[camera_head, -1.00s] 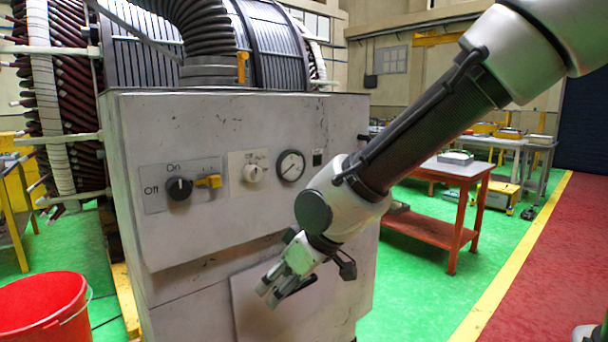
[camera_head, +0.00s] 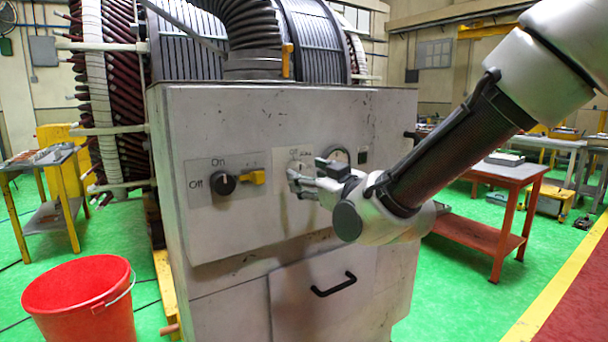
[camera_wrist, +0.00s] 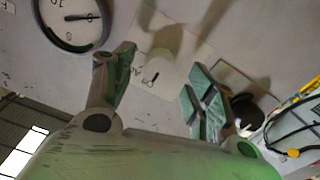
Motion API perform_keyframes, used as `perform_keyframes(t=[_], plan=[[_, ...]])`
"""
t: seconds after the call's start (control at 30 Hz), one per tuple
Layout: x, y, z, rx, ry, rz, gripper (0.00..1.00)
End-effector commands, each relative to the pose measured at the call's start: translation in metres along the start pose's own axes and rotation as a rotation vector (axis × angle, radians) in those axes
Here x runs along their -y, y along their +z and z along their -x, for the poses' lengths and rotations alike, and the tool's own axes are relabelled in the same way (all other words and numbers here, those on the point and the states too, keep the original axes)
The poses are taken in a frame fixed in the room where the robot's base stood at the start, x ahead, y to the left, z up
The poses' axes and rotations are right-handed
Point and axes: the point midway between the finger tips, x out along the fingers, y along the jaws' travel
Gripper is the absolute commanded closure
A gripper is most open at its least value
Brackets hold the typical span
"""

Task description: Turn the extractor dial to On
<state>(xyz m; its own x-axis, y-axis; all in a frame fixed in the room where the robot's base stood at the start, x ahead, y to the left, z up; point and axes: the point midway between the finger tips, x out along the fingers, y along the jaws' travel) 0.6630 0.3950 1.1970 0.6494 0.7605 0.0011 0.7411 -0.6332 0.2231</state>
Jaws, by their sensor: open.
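A black dial (camera_head: 223,183) with "On" above it and "Off" to its left sits on a plate on the grey cabinet. A pale knob (camera_wrist: 158,68) sits on a white plate (camera_head: 298,154) to its right in the head view, mostly hidden by my gripper there. Which of the two is the extractor dial I cannot tell. My gripper (camera_head: 294,180) is open and empty in front of the white plate, right of the black dial. In the wrist view the fingers (camera_wrist: 160,62) stand either side of the pale knob, and the right finger partly covers the black dial (camera_wrist: 243,108).
A yellow lever (camera_head: 255,177) sits just right of the black dial. A round gauge (camera_wrist: 73,20) is beside the white plate. The cabinet front (camera_head: 235,235) carries a black handle (camera_head: 334,285) lower down. A red bucket (camera_head: 80,295) stands on the floor at left.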

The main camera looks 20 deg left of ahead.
Motion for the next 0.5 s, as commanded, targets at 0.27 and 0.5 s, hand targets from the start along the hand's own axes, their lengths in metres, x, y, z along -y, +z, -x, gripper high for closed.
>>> perform_keyframes(t=[0.27, 0.5], plan=[[0.000, 0.001, -0.030, 0.001, 0.000, 0.000, 0.44], [0.000, 0.000, -0.032, 0.001, 0.000, -0.001, 0.44]])
